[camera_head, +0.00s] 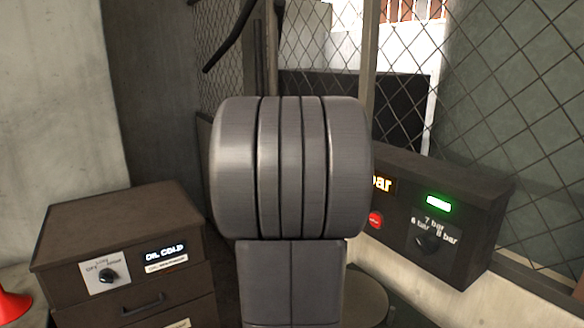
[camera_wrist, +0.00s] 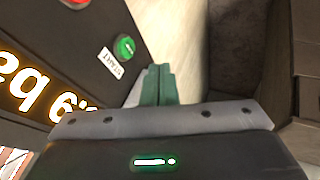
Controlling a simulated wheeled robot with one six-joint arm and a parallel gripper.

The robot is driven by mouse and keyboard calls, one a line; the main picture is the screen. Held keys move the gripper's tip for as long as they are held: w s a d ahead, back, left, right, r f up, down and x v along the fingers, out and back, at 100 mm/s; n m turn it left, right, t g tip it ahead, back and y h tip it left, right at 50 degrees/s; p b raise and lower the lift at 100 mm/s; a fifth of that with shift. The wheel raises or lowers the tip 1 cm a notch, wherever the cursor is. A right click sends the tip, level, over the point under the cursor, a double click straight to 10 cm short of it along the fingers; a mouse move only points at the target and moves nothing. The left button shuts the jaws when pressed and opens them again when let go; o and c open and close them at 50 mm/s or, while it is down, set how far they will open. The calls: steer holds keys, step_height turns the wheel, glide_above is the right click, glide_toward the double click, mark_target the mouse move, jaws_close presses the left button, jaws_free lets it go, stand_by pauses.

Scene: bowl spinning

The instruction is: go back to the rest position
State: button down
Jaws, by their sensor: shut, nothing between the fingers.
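In the wrist view my gripper (camera_wrist: 158,84) shows two green fingers close together, shut with nothing between them. Beside it on the left is a dark control box with a green START button (camera_wrist: 124,46), part of a red button at the top edge and a lit orange display (camera_wrist: 30,92). The fingertips are close to the START button in the picture; I cannot tell the gap. In the head view my own grey arm fills the middle and hides my gripper and part of the control box (camera_head: 468,205).
The head view shows a brown drawer cabinet (camera_head: 120,225) with a knob and "OIL COLD" display at left. An orange cone (camera_head: 12,306) is at the lower left edge. A chain-link fence (camera_head: 510,110) stands behind. A round stool-like top (camera_head: 365,300) is partly hidden by my arm.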

steer(key=a+x, duration=0.1)
steer(key=x, duration=0.4)
steer(key=d+v, duration=0.1)
steer(key=v, duration=0.8)
steer(key=shift+s, duration=0.5)
steer(key=shift+r, duration=0.15)
steer(key=shift+a+r, duration=0.1)
steer(key=shift+r, duration=0.05)
